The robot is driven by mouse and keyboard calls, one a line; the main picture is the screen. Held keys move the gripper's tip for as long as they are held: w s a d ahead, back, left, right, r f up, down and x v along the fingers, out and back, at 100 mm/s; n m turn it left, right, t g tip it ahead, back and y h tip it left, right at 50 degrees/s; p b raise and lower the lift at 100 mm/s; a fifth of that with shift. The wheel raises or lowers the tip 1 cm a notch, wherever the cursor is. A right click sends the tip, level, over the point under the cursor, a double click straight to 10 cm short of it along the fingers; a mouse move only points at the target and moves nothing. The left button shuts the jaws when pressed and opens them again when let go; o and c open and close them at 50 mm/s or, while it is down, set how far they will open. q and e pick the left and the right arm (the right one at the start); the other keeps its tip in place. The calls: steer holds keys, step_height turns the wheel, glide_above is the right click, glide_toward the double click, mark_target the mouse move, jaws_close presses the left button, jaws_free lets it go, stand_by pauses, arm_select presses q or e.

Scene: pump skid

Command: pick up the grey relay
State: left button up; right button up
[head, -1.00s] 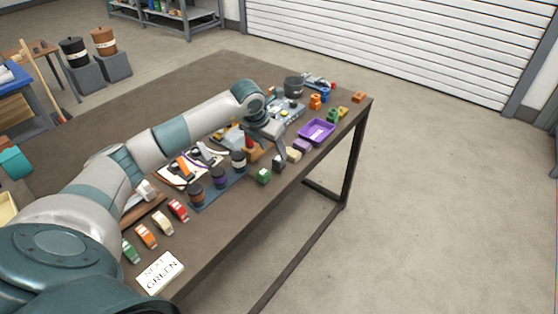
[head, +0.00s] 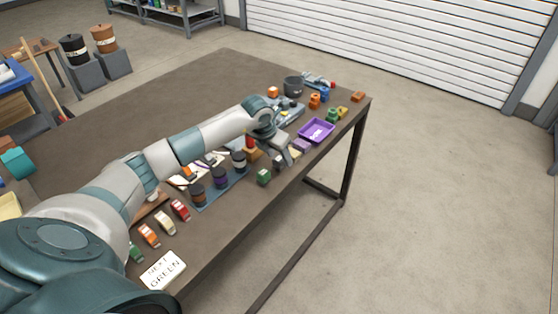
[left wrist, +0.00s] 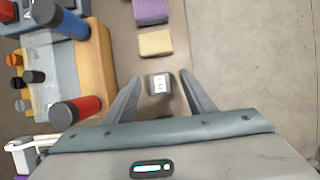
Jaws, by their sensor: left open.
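The grey relay (left wrist: 159,84) is a small dark grey block with a white label, lying on the table. In the left wrist view it sits between the two spread fingers of my left gripper (left wrist: 160,78), with a gap on each side. In the head view the relay (head: 279,162) is partly hidden by my left gripper (head: 284,156), which points down over it. My left gripper is open and empty. A tan block (left wrist: 155,43) and a purple block (left wrist: 150,11) lie in line beyond the relay. My right gripper is out of view.
A green block (head: 263,177) lies nearby along the table edge. A purple tray (head: 317,130) lies farther along. Bare table and the edge lie to the right.

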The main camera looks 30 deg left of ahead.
arm_select(q)
steer(key=shift+x, duration=1.1)
steer(key=c, duration=1)
